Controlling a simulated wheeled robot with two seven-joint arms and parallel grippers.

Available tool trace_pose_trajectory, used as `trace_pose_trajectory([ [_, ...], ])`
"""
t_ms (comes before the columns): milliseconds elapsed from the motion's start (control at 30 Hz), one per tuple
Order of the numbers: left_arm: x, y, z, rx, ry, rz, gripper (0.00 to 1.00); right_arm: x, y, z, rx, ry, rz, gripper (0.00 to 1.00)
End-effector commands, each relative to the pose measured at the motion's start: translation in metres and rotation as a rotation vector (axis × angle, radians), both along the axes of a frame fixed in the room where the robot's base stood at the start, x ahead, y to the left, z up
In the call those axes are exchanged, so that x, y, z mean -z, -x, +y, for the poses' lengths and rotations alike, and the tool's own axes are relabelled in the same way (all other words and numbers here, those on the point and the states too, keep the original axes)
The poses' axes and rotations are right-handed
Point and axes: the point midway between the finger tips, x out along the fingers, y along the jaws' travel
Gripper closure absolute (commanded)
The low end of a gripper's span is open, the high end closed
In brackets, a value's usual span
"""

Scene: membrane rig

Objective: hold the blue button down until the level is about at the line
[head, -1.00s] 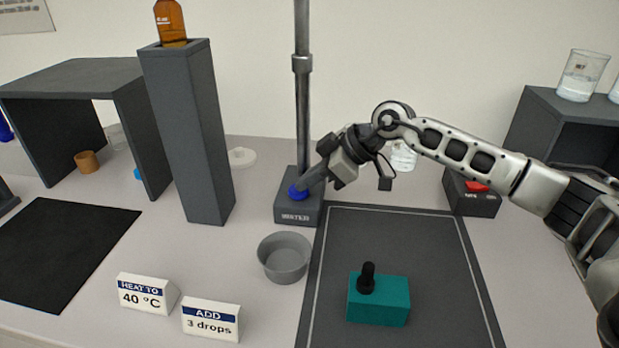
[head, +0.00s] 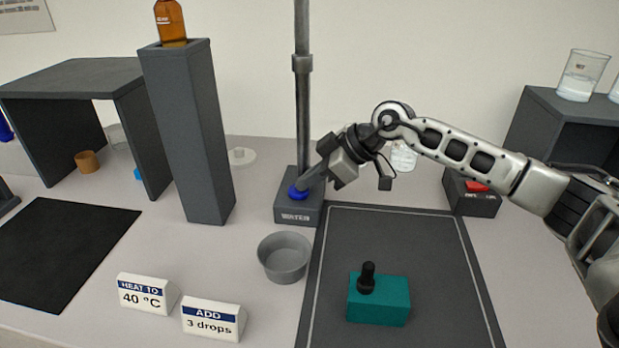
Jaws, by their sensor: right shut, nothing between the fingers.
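The blue button (head: 296,194) sits on top of a dark box labelled WATER (head: 295,218), at the foot of a grey post. My right gripper (head: 303,186) is shut and empty. Its fingertips are at the button's top and seem to touch it; how far the button is pressed I cannot tell. A glass vessel (head: 403,158) shows partly behind my right arm. I cannot make out a level or a line on it. My left gripper is not in view.
A grey bowl (head: 285,257) stands in front of the WATER box. A teal block with a black knob (head: 379,300) lies on the dark mat (head: 395,235). A tall dark column (head: 190,140) stands to the left. A box with a red button (head: 472,196) is at the right.

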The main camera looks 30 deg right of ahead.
Motion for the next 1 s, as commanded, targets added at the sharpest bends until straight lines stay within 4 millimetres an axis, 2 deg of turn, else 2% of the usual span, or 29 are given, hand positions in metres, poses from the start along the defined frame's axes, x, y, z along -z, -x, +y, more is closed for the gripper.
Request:
trace_pose_trajectory([
  [33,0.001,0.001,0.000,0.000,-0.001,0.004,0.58,0.014,0.005,-0.001,-0.005,0.015,0.033,1.00],
  [167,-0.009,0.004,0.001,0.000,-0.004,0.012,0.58,0.001,0.005,0.000,-0.005,0.014,0.029,1.00],
  [267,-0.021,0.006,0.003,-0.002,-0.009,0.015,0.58,-0.016,0.005,0.001,-0.005,0.013,0.023,1.00],
  [367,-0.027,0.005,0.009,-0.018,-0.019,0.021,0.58,-0.044,0.004,0.002,-0.005,0.008,0.007,1.00],
  [400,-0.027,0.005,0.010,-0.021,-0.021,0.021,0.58,-0.051,0.005,0.001,-0.004,0.007,0.002,1.00],
  [433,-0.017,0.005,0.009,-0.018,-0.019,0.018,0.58,-0.047,0.009,-0.007,-0.001,0.010,0.002,1.00],
  [467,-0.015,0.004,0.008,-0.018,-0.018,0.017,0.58,-0.052,0.012,-0.012,0.000,0.010,0.000,1.00],
  [700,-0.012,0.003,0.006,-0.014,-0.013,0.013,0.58,-0.091,0.034,-0.040,-0.002,0.006,-0.003,1.00],
  [1000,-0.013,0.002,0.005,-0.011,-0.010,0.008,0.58,-0.112,0.046,-0.053,-0.005,0.002,-0.005,1.00],
])
